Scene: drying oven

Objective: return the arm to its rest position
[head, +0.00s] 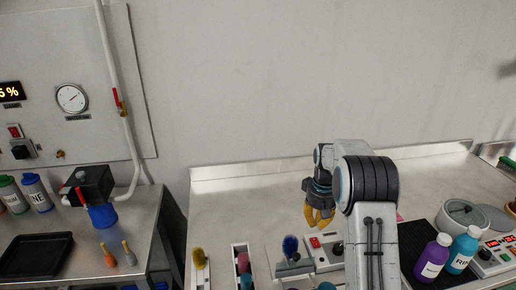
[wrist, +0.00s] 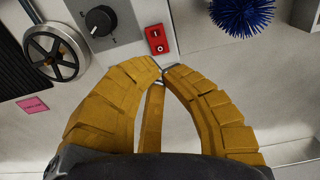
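My gripper (head: 319,218) has yellow segmented fingers and hangs over the right-hand bench in the head view, with my arm bent above it. In the wrist view the fingertips of my gripper (wrist: 162,72) come together, with a third finger between and behind them. Nothing shows held between the fingers. The tips appear above the bench, close to a control box (wrist: 110,22) with a black knob and a red switch (wrist: 156,40). My arm hides part of the bench behind it.
Purple (head: 433,258) and teal (head: 462,250) bottles stand right of my arm. A steel bench (head: 140,222) is at left.

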